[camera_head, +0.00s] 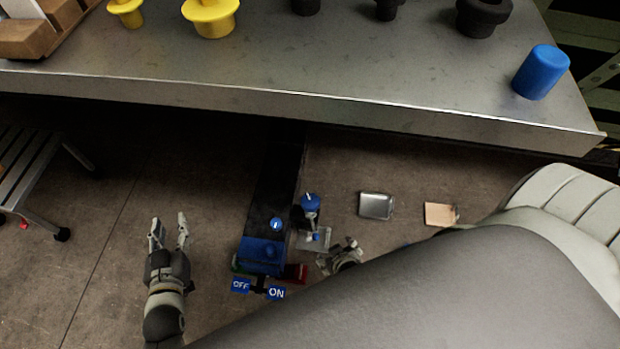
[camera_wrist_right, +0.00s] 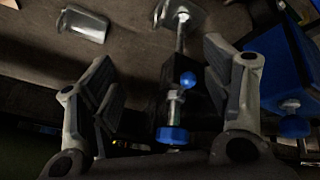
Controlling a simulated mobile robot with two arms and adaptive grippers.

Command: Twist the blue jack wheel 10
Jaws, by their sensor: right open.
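A small jack with a blue wheel (camera_head: 310,202) stands on the floor below the bench, beside a blue block, and a smaller blue part shows lower on it. In the right wrist view, a blue wheel (camera_wrist_right: 172,136) on a threaded bolt and a round blue knob (camera_wrist_right: 188,79) show between the spread fingers of my right gripper (camera_wrist_right: 158,62). That gripper is open; I cannot tell whether a finger touches the jack. In the head view my right gripper (camera_head: 338,252) is just below and right of the jack, partly hidden by my arm. My left gripper (camera_head: 169,230) is open and empty, left of the blue block.
The blue block (camera_head: 262,250) has OFF and ON labels (camera_head: 258,290) in front. A slatted stool (camera_head: 30,165) is at left.

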